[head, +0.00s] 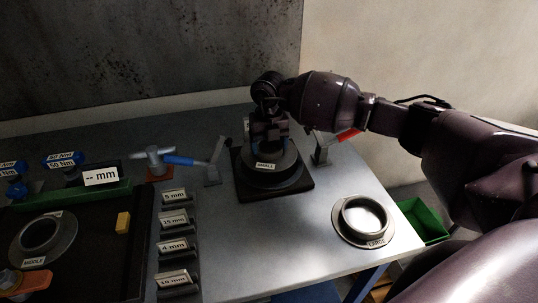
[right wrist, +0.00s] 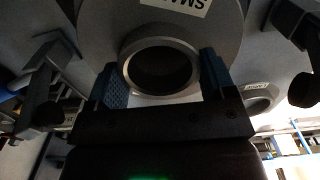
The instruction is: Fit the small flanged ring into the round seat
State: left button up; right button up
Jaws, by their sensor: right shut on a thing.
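The small flanged ring (head: 265,166), a grey disc with a raised collar and a SMALL label, sits at or just above the dark square base (head: 299,187) with the round seat. My right gripper (head: 267,138) points down over it and is shut on it. In the right wrist view the blue fingers (right wrist: 163,82) stand on either side of the collar of the ring (right wrist: 160,50). The seat is hidden under the flange, so I cannot tell whether the ring is fully down. My left gripper is not in view.
Clamps stand left (head: 213,165) and right (head: 322,150) of the base. The LARGE ring (head: 340,225) lies front right. The MIDDLE ring (head: 20,240) lies on a black mat at left. Several labelled blocks (head: 176,220) form a row. A green bin (head: 422,220) is beyond the right edge.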

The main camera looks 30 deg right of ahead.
aim_at(269, 155)
notch_tip(269, 155, down, 4)
jog(key=shift+r, duration=0.15)
jog(key=shift+f, duration=0.25)
jog(key=o, duration=1.4)
jog(key=shift+f, duration=0.1)
